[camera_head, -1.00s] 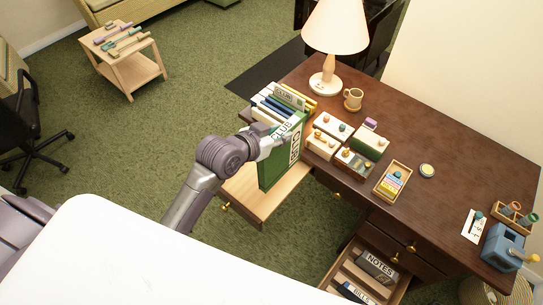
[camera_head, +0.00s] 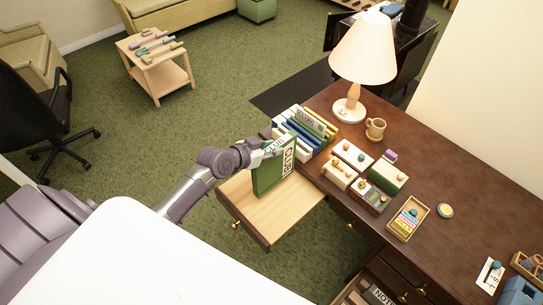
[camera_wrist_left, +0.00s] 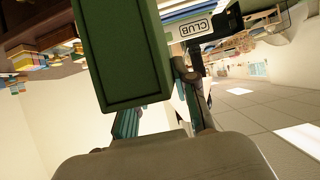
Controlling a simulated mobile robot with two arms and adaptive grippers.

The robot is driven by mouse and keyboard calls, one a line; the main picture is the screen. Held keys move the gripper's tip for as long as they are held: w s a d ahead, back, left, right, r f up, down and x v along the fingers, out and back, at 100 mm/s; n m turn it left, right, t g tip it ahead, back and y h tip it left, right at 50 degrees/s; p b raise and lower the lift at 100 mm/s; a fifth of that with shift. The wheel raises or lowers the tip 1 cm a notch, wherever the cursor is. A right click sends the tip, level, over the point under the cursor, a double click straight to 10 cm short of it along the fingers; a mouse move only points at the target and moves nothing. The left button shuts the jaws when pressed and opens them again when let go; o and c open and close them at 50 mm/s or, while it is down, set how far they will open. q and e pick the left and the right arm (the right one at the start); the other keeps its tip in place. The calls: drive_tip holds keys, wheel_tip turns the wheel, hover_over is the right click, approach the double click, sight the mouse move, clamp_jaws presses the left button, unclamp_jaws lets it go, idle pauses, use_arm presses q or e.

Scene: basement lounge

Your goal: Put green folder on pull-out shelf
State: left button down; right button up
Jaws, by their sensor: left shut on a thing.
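The green folder (camera_head: 268,176), with a white label reading CLUB, stands upright over the back left part of the pull-out shelf (camera_head: 270,214). My left gripper (camera_head: 270,149) is shut on its upper part. I cannot tell whether its bottom edge touches the wood. In the left wrist view the green folder (camera_wrist_left: 122,55) fills the upper middle, between the fingers of my left gripper (camera_wrist_left: 155,110). The shelf is pulled out from the desk's left side and its front part is bare. My right gripper is not in view.
A row of folders (camera_head: 306,128) stands on the desk (camera_head: 345,215) just behind the green one. A lamp (camera_head: 362,55), a mug (camera_head: 375,129) and several small boxes (camera_head: 388,176) stand further right. An open lower drawer (camera_head: 352,293) shows at the bottom.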

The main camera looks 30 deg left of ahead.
use_arm(q)
wheel_tip(320, 180, down, 4)
idle(0.4)
drive_tip(key=shift+f, duration=0.15)
drive_tip(key=c, duration=0.9)
unclamp_jaws()
drive_tip(key=b+v, duration=0.1)
drive_tip(key=v, duration=1.1)
